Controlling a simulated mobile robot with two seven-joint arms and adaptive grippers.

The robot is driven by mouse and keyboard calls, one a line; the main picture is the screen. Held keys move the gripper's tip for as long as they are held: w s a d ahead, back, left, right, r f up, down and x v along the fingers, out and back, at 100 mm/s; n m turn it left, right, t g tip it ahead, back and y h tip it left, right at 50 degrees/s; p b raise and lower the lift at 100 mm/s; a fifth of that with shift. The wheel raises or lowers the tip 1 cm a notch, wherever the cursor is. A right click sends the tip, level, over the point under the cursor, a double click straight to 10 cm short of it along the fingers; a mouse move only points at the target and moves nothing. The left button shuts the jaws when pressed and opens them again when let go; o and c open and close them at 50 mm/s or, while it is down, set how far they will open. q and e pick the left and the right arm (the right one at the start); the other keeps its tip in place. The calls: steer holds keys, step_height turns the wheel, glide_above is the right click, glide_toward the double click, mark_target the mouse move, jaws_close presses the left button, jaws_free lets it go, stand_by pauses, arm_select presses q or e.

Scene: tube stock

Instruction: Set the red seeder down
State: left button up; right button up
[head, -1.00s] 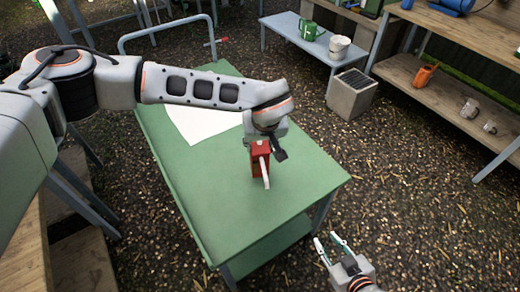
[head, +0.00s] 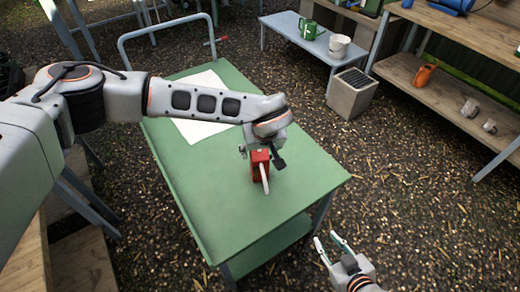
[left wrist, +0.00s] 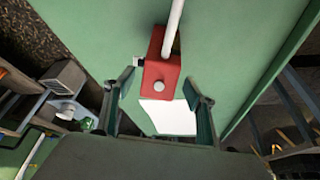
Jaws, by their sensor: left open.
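The red seeder (head: 261,167), a red box with a white tube, stands on the green cart top (head: 215,205) near its right side. It also shows in the left wrist view (left wrist: 160,72), with its white tube reaching to the top edge. My left gripper (head: 262,152) is just above and around the seeder's upper end. In the left wrist view its two fingers (left wrist: 165,98) are spread, with a gap on each side of the red box. My right gripper (head: 331,243) is open and empty, off the cart's near right corner.
A white sheet (head: 200,125) lies on the cart behind my left arm. A grey bench (head: 287,27) with a green can (head: 308,30) and a white pot (head: 339,46) stands behind. The cart's front is clear.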

mark_target(263, 172)
arm_select(q)
steer(key=shift+r, duration=0.15)
steer(key=shift+r, duration=0.3)
steer(key=v, duration=1.1)
steer(key=shift+r, duration=0.25)
steer(key=shift+s+d, duration=0.1)
